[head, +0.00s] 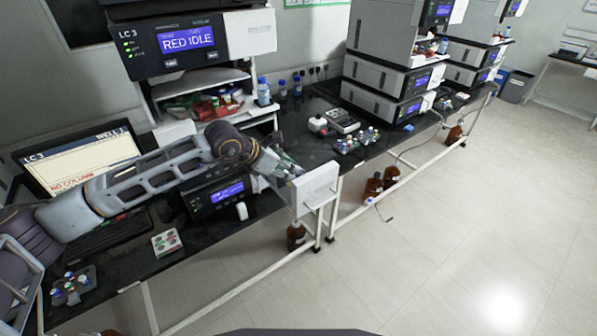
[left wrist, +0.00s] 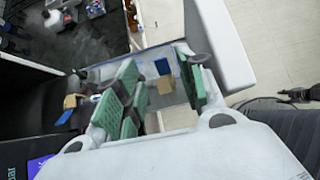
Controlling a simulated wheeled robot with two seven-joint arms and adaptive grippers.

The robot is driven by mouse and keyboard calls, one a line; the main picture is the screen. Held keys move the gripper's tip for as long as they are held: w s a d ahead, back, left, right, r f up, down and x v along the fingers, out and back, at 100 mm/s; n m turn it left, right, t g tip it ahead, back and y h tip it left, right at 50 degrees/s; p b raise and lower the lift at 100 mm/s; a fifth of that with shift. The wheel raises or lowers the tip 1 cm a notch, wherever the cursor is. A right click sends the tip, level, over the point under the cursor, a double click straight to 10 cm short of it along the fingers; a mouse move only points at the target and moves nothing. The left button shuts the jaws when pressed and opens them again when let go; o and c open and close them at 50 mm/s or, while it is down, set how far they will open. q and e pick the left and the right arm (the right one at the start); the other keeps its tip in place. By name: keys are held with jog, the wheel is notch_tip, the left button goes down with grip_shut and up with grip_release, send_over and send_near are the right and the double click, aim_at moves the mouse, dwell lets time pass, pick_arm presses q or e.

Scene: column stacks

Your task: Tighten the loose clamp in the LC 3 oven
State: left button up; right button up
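The LC 3 stack stands at the left in the head view, its top module (head: 190,40) showing RED IDLE. Low in it is a module with a blue screen (head: 215,193). A white open door panel (head: 317,187) stands at its right. My left gripper (head: 284,167) is beside this panel at the module's front, partly hidden by my arm. In the left wrist view its green-padded fingers (left wrist: 160,82) are apart. Beyond them show a tan block (left wrist: 167,85) and a blue piece (left wrist: 162,66). I cannot tell which part is the loose clamp.
A monitor (head: 80,157) reading LC 3, NO COLUMN stands at the left. The black bench (head: 215,237) holds a small card (head: 166,243) and a vial rack (head: 73,286). More instrument stacks (head: 385,75) stand beyond. Brown bottles (head: 373,187) sit below. The floor at right is clear.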

pick_arm(q)
jog(key=shift+p+x, duration=0.6)
jog(key=shift+x, duration=2.55)
grip_shut()
